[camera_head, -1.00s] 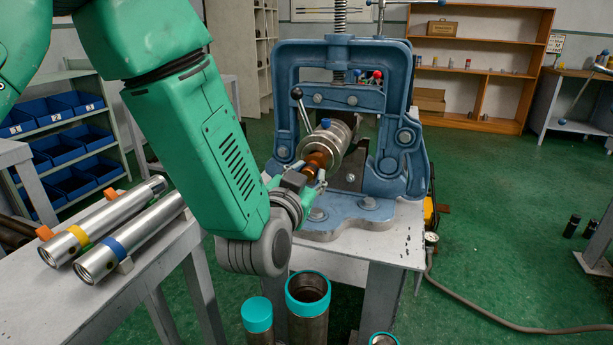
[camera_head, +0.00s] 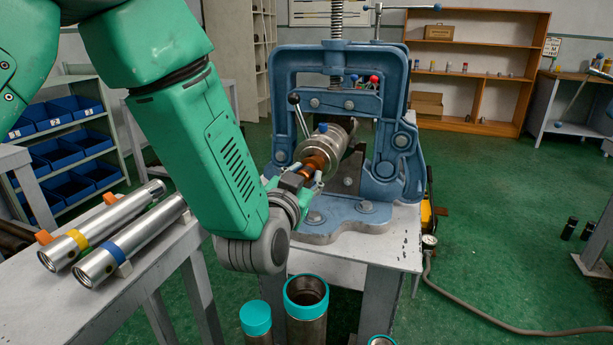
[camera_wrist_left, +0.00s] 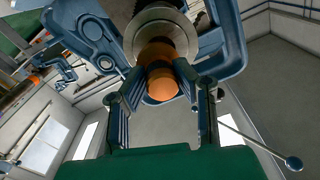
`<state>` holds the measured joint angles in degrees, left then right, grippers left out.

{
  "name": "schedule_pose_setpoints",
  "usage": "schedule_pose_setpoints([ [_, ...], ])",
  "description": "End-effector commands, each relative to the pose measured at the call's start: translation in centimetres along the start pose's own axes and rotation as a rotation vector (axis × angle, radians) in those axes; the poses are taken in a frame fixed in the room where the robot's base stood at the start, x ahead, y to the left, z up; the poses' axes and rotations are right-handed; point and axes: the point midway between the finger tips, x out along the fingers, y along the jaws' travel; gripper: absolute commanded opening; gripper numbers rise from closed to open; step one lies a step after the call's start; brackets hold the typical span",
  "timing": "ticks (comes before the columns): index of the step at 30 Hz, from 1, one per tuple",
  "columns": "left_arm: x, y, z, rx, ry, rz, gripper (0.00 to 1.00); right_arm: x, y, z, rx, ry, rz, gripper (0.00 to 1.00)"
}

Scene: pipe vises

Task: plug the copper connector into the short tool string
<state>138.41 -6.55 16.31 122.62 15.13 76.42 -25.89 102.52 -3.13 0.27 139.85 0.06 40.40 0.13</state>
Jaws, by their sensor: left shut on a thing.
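The orange copper connector (camera_head: 313,163) is held in front of the short tool string (camera_head: 330,142), a silver cylinder with a blue dot on top, clamped in the blue vise (camera_head: 402,142). My left gripper (camera_head: 303,174) is shut on the connector. In the left wrist view, the connector (camera_wrist_left: 161,84) lies between the two fingers (camera_wrist_left: 157,78), roughly in line with the round grey end of the tool string (camera_wrist_left: 160,32). Its far end meets or overlaps that end face. I cannot tell how deep it sits. My right gripper is not in view.
Teal-rimmed pipes (camera_head: 306,298) stand below the vise table (camera_head: 400,240). A hose (camera_head: 480,318) runs over the floor at right.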

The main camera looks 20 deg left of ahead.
Motion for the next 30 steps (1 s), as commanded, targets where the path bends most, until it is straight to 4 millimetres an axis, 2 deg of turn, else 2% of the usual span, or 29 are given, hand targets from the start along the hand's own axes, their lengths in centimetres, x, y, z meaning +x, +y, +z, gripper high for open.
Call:
schedule_pose_setpoints([
  [12,1.6,-0.2,-0.2,-0.001,0.004,-0.006,0.0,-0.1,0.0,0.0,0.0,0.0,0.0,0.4],
  [30,0.6,-0.1,-0.3,-0.001,0.008,-0.004,0.0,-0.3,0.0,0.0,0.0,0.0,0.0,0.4],
])
